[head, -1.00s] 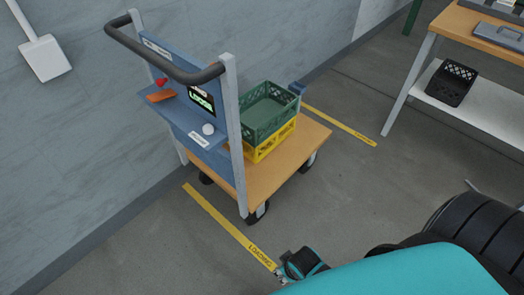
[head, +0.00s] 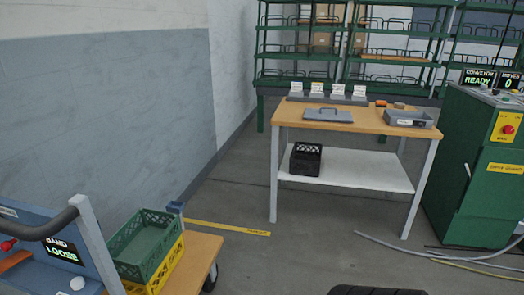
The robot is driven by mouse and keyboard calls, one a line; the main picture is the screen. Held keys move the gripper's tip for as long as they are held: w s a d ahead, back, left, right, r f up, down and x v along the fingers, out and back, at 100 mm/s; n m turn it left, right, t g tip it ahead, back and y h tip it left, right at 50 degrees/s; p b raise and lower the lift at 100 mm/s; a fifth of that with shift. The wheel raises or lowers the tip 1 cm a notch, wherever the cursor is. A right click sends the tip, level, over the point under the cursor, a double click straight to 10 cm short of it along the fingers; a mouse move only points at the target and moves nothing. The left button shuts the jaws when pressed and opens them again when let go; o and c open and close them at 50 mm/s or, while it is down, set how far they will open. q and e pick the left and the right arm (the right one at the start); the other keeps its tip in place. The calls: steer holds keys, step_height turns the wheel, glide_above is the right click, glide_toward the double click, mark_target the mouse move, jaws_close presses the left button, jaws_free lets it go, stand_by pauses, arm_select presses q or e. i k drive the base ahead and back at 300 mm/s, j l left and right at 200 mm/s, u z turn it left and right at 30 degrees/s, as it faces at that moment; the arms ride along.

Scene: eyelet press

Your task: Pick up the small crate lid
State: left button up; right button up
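A flat grey lid with a raised handle (head: 328,115) lies on the wooden top of the workbench (head: 365,125), left of its middle; it looks like the small crate lid. A small black crate (head: 305,159) stands open on the white lower shelf (head: 350,172), below the lid. Neither of my grippers shows in the head view now.
A cart with a stacked green crate (head: 146,243) and yellow crate (head: 170,274) stands at lower left. A grey box (head: 408,118) is on the bench's right end. A green machine (head: 485,160) stands right, with hoses (head: 420,251) on the floor. Floor before the bench is mostly clear.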

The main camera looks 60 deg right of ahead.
mark_target(322, 114)
steer(key=z, duration=2.35)
